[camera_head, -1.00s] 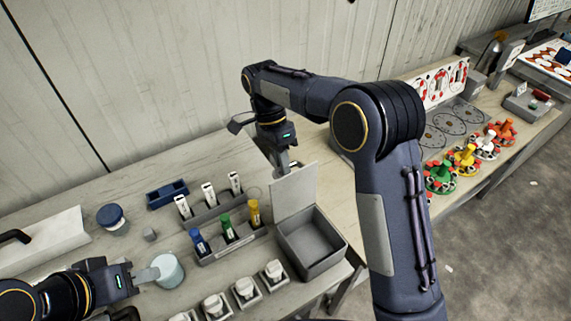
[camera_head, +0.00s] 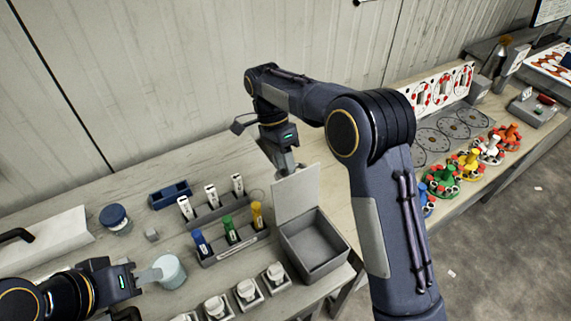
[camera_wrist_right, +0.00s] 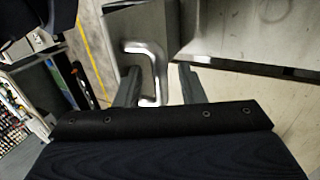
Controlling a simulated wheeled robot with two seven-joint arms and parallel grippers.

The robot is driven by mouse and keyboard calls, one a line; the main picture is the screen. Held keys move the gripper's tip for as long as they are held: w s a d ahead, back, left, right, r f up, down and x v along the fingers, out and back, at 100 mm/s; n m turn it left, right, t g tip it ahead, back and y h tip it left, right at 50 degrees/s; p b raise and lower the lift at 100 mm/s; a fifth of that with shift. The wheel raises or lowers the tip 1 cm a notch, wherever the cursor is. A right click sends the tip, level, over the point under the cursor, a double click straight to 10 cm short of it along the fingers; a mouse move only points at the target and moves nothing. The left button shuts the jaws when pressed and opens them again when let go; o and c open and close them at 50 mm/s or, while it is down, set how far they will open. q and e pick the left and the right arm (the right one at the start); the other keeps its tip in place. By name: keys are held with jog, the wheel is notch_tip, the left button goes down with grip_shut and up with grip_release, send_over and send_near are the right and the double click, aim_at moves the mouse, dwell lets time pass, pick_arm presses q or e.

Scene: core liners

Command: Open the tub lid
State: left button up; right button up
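The grey tub (camera_head: 318,262) stands open at the front of the bench, its inside empty. Its pale lid (camera_head: 297,194) stands upright at the back edge. My right gripper (camera_head: 288,167) is behind the lid, partly hidden by it. In the right wrist view a metal handle (camera_wrist_right: 153,75) lies between the spread fingers of my right gripper (camera_wrist_right: 160,88), with a gap to the right finger. My left gripper (camera_head: 151,274) is beside a pale cup (camera_head: 170,272) at the lower left; whether it grips the cup is unclear.
A rack with blue, green and yellow tubes (camera_head: 229,232) stands left of the tub, with several white-capped jars (camera_head: 247,291) in front. A blue-lidded jar (camera_head: 114,217) is further left. Several coloured knobs (camera_head: 467,160) are on the right bench.

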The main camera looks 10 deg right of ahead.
jog(key=v, duration=0.8)
dwell(0.5)
